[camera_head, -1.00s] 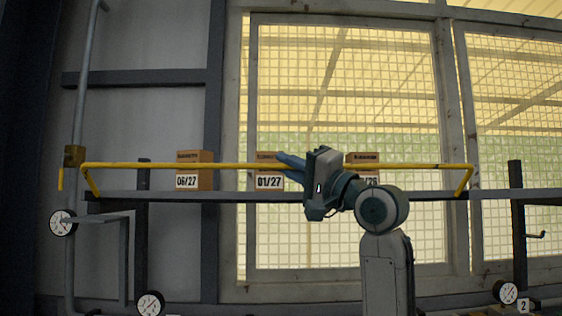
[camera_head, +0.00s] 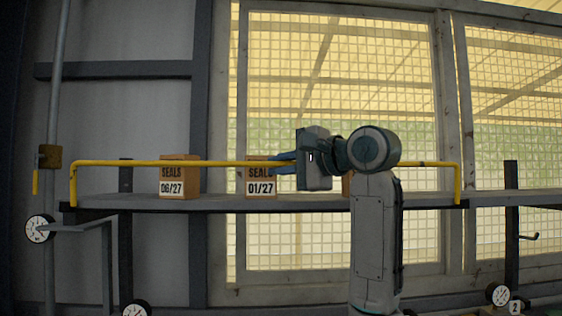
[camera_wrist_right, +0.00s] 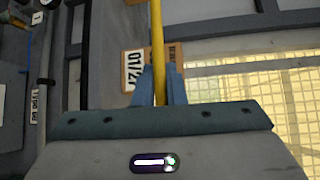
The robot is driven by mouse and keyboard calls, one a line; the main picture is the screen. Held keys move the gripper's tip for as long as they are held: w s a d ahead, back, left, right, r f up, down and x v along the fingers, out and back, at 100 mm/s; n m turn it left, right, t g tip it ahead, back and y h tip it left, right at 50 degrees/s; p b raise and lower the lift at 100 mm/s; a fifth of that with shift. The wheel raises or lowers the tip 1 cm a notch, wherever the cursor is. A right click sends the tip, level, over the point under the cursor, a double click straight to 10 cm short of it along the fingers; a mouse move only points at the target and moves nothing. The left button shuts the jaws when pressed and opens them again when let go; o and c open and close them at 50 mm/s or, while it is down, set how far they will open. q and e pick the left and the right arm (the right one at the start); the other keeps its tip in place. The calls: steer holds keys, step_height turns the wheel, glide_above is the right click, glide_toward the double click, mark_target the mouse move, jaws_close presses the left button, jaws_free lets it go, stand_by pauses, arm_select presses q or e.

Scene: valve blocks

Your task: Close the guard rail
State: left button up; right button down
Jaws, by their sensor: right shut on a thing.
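The guard rail is a yellow bar (camera_head: 215,163) running along the front of a grey shelf (camera_head: 225,203). Its two short end arms rise nearly upright from the shelf's ends. My right gripper (camera_head: 283,162) is shut on the bar, right of its middle-left stretch, in front of the box marked 01/27. In the right wrist view the yellow bar (camera_wrist_right: 157,50) passes between the two blue fingers (camera_wrist_right: 160,86). My gripper and forearm hide part of the bar. My left gripper is not in view.
Boxes marked 06/27 (camera_head: 179,178) and 01/27 (camera_head: 261,186) stand on the shelf behind the bar. Another box (camera_head: 346,184) is mostly hidden by my arm. A pipe with a brass valve (camera_head: 50,156) and a gauge (camera_head: 39,228) are at left.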

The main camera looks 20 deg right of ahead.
steer(key=shift+w, duration=0.1)
stand_by(0.5)
steer(key=c, duration=1.5)
jaws_free()
steer(key=shift+r, duration=0.1)
steer(key=shift+a, duration=0.1)
steer(key=shift+s+d, duration=0.25)
steer(key=shift+s, duration=0.1)
steer(key=b+v, duration=0.6)
steer(key=v, duration=0.4)
steer(key=shift+s+r, duration=0.1)
steer(key=shift+r, duration=0.05)
